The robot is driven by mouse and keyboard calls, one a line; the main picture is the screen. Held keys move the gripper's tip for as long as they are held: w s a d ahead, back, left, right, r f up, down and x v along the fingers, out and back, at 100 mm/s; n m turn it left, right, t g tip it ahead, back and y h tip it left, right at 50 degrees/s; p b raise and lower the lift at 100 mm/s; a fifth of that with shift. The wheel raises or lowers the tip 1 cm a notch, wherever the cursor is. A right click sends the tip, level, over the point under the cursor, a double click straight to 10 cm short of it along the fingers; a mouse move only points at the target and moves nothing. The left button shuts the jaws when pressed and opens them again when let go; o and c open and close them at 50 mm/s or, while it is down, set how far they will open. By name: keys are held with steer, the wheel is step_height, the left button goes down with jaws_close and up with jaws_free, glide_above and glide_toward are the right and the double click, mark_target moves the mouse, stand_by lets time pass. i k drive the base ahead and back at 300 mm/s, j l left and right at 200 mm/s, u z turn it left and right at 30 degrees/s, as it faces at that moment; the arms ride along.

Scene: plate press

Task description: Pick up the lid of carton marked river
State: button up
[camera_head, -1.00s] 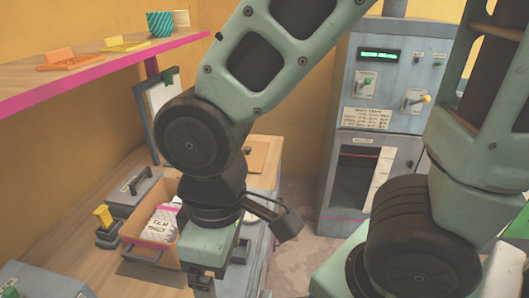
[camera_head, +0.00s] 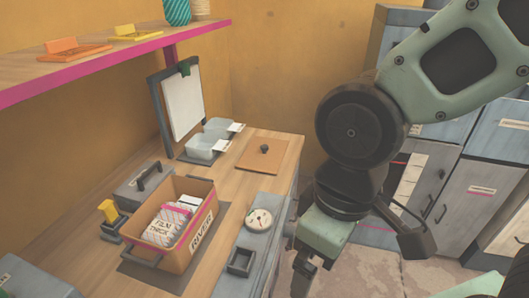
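An open tan carton (camera_head: 176,258) marked RIVER stands on the wooden counter, with packets inside, one labelled FILM THICK. A flat brown lid (camera_head: 252,160) with a dark round knob lies apart from it, farther back on the counter near the right edge. Its link to the carton is suggested only by matching colour. My gripper (camera_head: 303,276) hangs low, right of the carton and nearer than the lid, beside the counter's right edge. Its dark fingers are small and seen at an angle, so their opening is unclear. I see nothing held.
Clear containers (camera_head: 204,148) and an upright clipboard (camera_head: 182,105) stand left of the lid. A round gauge (camera_head: 259,219) is set in a grey panel at the right edge. A grey handled box (camera_head: 143,186) and a yellow-topped stamp (camera_head: 109,210) are left of the carton. A shelf (camera_head: 60,76) overhangs.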

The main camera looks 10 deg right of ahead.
mark_target(266, 154)
steer(key=u, duration=0.4)
steer(key=i+l+u, duration=0.1)
steer(key=l+u, duration=0.25)
steer(key=i+l+u, duration=0.1)
steer(key=u, duration=0.3)
steer(key=l+u, duration=0.6)
steer(key=l, duration=1.25)
